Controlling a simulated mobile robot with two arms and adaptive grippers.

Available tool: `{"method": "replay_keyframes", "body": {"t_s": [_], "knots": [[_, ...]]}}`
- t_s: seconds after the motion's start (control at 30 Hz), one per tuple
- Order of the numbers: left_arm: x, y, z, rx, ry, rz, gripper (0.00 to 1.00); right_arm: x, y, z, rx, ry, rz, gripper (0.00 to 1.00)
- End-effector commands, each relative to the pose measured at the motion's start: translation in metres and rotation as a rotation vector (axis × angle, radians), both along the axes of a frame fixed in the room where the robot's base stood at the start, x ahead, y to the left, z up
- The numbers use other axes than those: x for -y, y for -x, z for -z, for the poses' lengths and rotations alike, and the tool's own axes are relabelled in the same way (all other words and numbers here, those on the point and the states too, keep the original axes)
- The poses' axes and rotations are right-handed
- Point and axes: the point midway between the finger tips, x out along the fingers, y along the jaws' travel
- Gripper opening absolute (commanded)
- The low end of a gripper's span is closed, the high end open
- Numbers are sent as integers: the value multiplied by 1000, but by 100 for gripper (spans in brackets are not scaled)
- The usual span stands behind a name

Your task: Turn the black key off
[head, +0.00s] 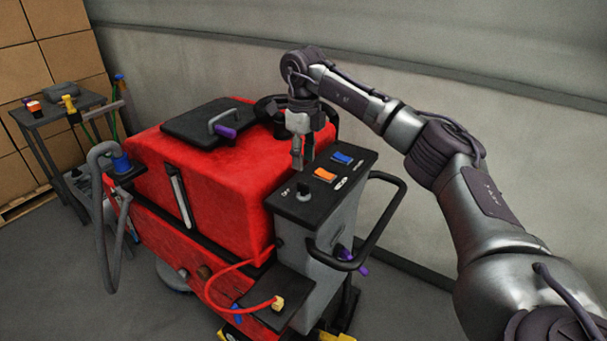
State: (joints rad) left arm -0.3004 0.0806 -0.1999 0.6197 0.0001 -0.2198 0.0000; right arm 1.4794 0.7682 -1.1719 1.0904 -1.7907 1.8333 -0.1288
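The black key (304,192) stands upright on the front left of the black control panel (308,208), beside a white "OFF" label. The panel tops a grey console at the near end of a red scrubber machine (205,180). My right gripper (302,165) points down just above and behind the key, near the panel's left edge. Its fingers look close together, but whether they are open or shut is unclear. It appears apart from the key. An orange switch (325,174) and a blue switch (342,158) sit right of the gripper. My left gripper is not in view.
A black handle loop (388,225) sticks out right of the console. A red cable (222,275) runs to a yellow plug (277,303) below. A grey hose (101,200) is at left. A small table (60,112) with tools stands by stacked boxes (45,60).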

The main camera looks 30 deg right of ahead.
Motion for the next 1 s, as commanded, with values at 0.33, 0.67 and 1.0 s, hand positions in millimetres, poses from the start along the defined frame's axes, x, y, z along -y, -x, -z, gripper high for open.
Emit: {"method": "replay_keyframes", "body": {"t_s": [0.33,0.67,1.0], "knots": [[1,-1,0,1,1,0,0,0,0,-37,-1,-1,0,39],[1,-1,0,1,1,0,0,0,0,-38,-1,-1,0,39],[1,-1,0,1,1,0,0,-23,-7,-22,25,-50,-41,39]]}}
